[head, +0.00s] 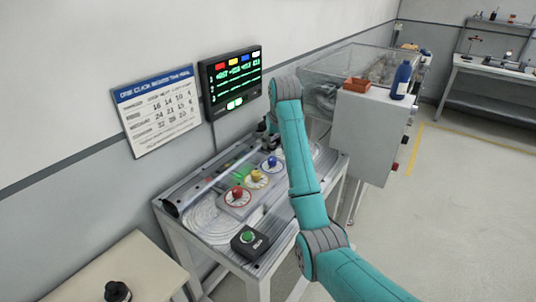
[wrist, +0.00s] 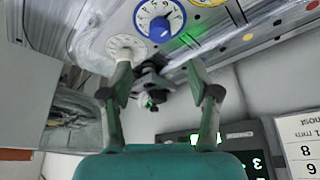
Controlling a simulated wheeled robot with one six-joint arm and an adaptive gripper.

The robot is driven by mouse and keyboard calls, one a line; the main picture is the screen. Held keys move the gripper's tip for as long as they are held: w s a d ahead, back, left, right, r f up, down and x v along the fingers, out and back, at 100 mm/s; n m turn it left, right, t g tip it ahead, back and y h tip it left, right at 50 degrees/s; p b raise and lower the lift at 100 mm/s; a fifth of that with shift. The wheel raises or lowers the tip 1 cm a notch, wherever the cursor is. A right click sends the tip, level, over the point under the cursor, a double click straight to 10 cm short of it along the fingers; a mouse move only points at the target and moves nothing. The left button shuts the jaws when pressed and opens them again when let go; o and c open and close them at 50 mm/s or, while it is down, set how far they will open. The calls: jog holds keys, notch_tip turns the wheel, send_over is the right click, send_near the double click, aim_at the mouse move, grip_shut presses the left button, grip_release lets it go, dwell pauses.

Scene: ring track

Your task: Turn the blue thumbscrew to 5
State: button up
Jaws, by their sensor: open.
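The blue thumbscrew (head: 272,161) stands on its dial on the grey track table, to the right of the yellow thumbscrew (head: 256,176) and the red thumbscrew (head: 237,192). The numbers there are too small to read surely. My gripper (wrist: 158,68) is open and empty, with its fingers apart below the blue dial in that picture. It touches no thumbscrew that I can see. In the head view my arm partly hides the gripper.
A white dial (wrist: 126,47) lies near the left fingertip in the wrist view. A black box with a green button (head: 249,237) sits at the table's front. A screen (head: 231,82) and a number chart (head: 158,110) hang on the wall. A grey cabinet (head: 362,135) stands right.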

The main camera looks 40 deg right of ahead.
aim_at(272, 158)
jog(key=x, duration=1)
jog(key=shift+f, duration=0.15)
jog(key=shift+s, duration=0.1)
jog(key=c, duration=1.2)
